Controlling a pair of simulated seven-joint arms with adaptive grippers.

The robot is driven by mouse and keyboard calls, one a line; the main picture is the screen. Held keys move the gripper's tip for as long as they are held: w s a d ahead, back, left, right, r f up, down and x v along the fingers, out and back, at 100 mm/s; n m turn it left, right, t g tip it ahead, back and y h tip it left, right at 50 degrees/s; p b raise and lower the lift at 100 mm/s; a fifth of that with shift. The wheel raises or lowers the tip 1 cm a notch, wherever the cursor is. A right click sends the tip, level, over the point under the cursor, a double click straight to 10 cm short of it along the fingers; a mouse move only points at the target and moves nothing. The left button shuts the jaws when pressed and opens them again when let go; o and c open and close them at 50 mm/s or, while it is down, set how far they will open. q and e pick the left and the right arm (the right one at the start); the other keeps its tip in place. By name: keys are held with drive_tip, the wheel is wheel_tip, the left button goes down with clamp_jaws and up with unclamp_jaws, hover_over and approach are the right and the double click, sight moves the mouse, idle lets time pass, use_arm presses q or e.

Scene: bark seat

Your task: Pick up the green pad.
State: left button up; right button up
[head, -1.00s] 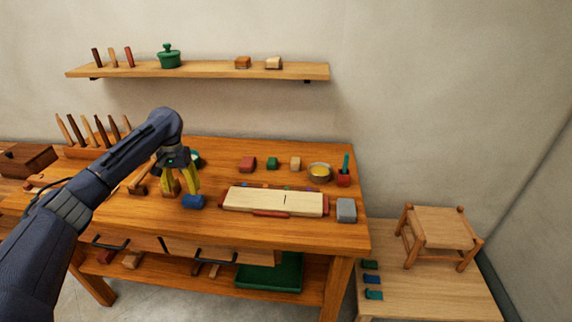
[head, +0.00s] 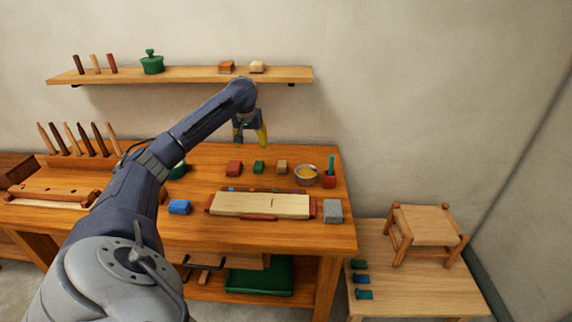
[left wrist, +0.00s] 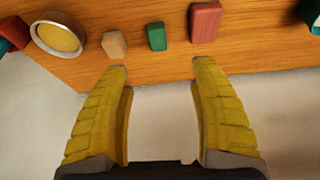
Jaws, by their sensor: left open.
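A small green block (head: 258,167), which I take as the green pad, stands on the workbench between a red block (head: 234,168) and a tan block (head: 281,167). In the left wrist view the green block (left wrist: 156,36) is just beyond the fingertips, roughly centred between them. My left gripper (head: 252,142) is open and empty, held above and behind the row of blocks near the wall. Its yellow fingers (left wrist: 160,66) are spread apart and touch nothing. My right gripper is not in view.
A bowl (head: 307,175) and a red holder (head: 328,182) stand right of the blocks. A pale board (head: 260,205) lies in front, with a blue block (head: 179,207) and a grey block (head: 333,211) at its sides. A wall shelf (head: 190,75) is above.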

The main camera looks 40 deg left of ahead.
use_arm(q)
approach(258, 164)
drive_tip(key=x, duration=0.5)
drive_tip(key=shift+s+d, duration=0.1)
drive_tip(key=shift+x, duration=2.95)
drive_tip(key=shift+c, duration=0.4)
drive_tip(key=c, duration=1.2)
